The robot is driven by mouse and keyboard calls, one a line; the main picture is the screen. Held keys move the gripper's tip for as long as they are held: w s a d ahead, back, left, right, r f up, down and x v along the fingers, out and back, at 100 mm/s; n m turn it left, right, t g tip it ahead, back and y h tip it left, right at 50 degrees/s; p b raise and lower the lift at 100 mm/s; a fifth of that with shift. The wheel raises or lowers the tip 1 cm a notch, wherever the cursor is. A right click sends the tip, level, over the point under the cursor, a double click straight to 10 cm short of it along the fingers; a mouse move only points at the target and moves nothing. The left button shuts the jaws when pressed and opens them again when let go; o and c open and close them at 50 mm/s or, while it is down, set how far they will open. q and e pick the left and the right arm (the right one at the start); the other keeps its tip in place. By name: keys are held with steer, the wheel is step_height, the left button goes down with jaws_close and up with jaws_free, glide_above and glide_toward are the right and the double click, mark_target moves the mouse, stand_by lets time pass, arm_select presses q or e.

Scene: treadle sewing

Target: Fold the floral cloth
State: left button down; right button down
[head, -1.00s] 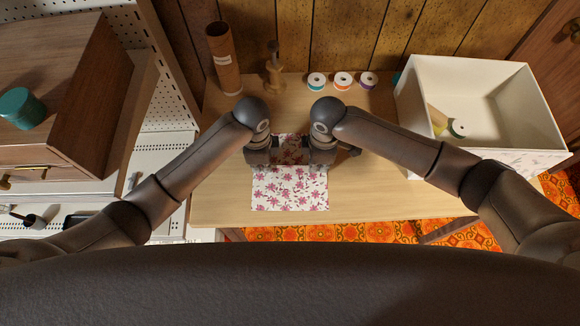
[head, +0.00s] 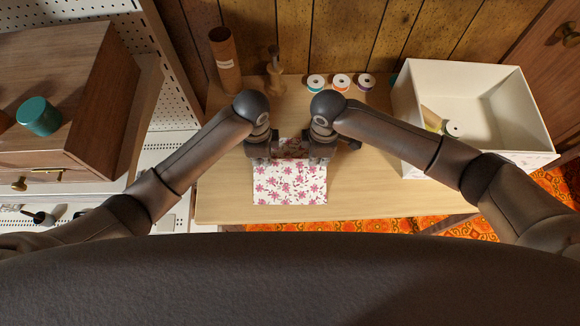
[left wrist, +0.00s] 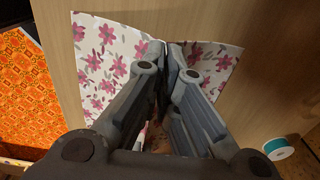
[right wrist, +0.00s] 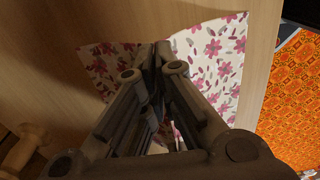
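The floral cloth (head: 290,186), white with pink flowers and grey leaves, lies on the wooden table with its near part flat and lit. Its far part is in shadow between my grippers. My left gripper (left wrist: 168,46) appears shut on the cloth along a raised crease at the cloth's left side. My right gripper (right wrist: 156,46) appears shut on the same crease at the right side. In both wrist views cloth spreads out on either side of the fingers. In the head view the grippers (head: 262,160) and (head: 317,160) point down, and the fingers partly hide the far part.
A white box (head: 408,100) stands at the right with spools inside. Several thread spools (head: 341,82), a wooden stand (head: 275,78) and a cardboard tube (head: 226,62) are at the table's back. Bare table (head: 380,200) lies right of the cloth. A wooden cabinet (head: 60,90) is at the left.

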arm_select(q)
steer(key=shift+r, duration=0.15)
arm_select(e)
steer(key=shift+r, duration=0.15)
